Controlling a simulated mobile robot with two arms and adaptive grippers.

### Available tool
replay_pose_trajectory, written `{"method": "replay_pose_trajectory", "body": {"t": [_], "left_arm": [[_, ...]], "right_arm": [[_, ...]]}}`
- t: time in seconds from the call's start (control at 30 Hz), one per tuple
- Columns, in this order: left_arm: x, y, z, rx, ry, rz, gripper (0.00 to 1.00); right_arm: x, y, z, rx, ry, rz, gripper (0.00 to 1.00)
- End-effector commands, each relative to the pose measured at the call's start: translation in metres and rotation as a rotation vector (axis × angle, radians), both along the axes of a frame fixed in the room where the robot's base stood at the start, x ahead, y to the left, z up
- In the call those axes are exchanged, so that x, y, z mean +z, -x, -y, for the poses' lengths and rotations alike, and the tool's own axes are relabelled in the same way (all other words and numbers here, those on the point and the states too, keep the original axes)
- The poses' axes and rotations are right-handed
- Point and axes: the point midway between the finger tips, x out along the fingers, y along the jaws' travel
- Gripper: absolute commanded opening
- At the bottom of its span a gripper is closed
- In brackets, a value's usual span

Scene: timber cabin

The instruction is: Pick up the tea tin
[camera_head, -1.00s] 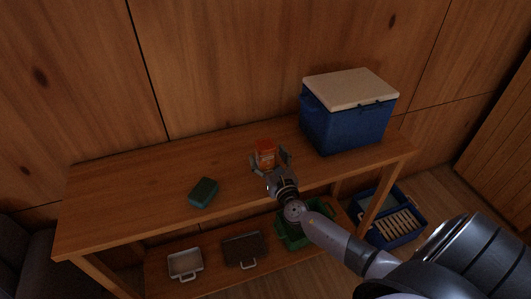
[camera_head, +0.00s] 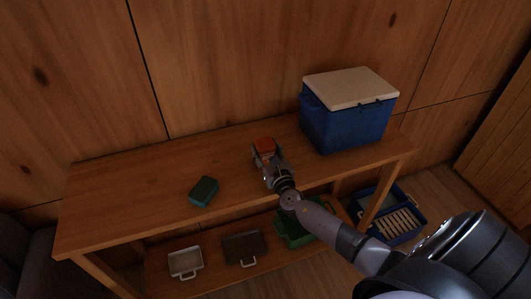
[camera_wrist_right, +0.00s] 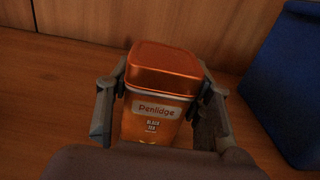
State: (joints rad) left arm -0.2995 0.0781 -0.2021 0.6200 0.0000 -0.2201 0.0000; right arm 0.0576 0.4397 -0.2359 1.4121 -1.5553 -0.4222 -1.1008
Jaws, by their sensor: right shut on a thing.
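The tea tin is orange with a label reading "Penlidge Black Tea". In the head view the tea tin (camera_head: 264,143) is on the wooden table, left of the blue cooler. In the right wrist view the tea tin (camera_wrist_right: 162,95) fills the middle, upright. My right gripper (camera_head: 266,152) is shut on it, with one finger on each side; the right wrist view shows the gripper (camera_wrist_right: 160,108) too. The tin's lower part is hidden by the gripper. Whether its base touches the tabletop cannot be seen. My left gripper is not in view.
A blue cooler (camera_head: 345,120) with a white lid stands close by on the right. A green block-like item (camera_head: 203,191) lies to the left on the table (camera_head: 120,195). Trays and a green crate (camera_head: 296,232) sit on the lower shelf. A blue crate (camera_head: 412,222) is on the floor.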

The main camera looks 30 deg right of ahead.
Motion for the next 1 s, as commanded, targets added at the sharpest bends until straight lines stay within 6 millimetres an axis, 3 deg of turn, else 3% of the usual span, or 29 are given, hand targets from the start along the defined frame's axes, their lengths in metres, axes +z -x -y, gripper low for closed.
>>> {"method": "replay_pose_trajectory", "body": {"t": [0.43,0.77,1.0], "left_arm": [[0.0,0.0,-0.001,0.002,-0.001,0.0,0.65],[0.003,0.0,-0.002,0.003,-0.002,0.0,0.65],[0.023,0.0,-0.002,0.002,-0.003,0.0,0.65]], "right_arm": [[0.001,0.0,0.0,0.0,0.0,0.002,0.11],[0.007,0.0,0.0,-0.001,0.0,0.002,0.11],[0.043,0.0,0.0,0.001,-0.002,0.006,0.11]]}}
